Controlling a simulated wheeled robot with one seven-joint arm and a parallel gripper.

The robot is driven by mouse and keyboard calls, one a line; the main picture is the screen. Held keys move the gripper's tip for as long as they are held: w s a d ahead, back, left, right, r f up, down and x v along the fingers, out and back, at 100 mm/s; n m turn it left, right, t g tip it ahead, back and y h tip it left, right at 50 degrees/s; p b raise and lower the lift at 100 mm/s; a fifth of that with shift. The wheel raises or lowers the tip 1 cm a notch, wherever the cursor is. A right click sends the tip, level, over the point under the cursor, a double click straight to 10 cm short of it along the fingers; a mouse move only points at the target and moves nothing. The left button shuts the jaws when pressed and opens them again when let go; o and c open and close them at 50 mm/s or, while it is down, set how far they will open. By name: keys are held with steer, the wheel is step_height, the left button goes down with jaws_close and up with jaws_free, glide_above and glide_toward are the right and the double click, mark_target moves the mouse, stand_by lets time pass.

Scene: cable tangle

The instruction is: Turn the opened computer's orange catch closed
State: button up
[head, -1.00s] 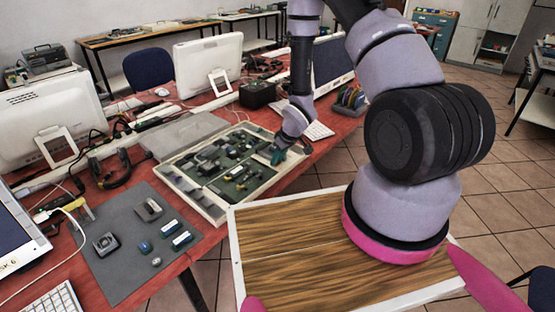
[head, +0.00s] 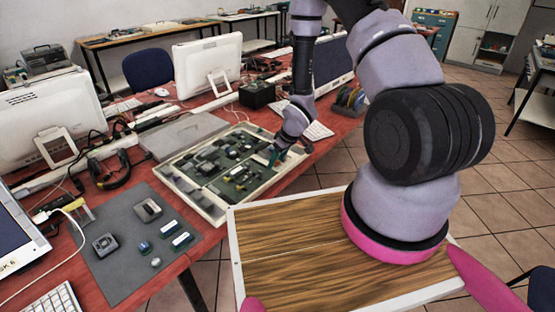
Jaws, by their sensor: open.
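The opened computer (head: 203,203) is a shallow pale case with a dark green board and several parts, lying on the red table in the middle of the head view. My gripper (head: 271,161) is at the case's right part, pointing down and left, with a teal finger showing. It is small and partly hidden by my wrist. It is open, and I cannot tell whether it touches anything. I cannot make out the orange catch; it may be hidden behind my gripper or too small to see.
A grey mat (head: 118,271) with several small parts lies at the front left. A grey lid panel (head: 183,133) lies behind the case. White monitors (head: 208,66) and a keyboard (head: 318,131) stand around it. Headphones (head: 110,170) and cables clutter the left.

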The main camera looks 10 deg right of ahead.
steer(key=shift+r, duration=0.1)
steer(key=v, duration=1)
steer(key=shift+r, duration=0.3)
steer(key=shift+s, duration=0.1)
steer(key=s+d+r+m+t+h, duration=0.1)
steer(key=d+r+m+h, duration=0.15)
steer(key=r, duration=0.95)
steer(key=d+r+m+t+h, duration=0.1)
steer(key=d+r+m, duration=0.25)
steer(key=r, duration=0.85)
steer(key=s+a+r+m+t+y, duration=0.1)
steer(key=s+r+m, duration=0.4)
steer(key=s+r, duration=1.2)
steer(key=shift+s+a+r+m+t+y, duration=0.3)
steer(key=shift+s+a+y, duration=0.3)
steer(key=shift+a+y, duration=0.25)
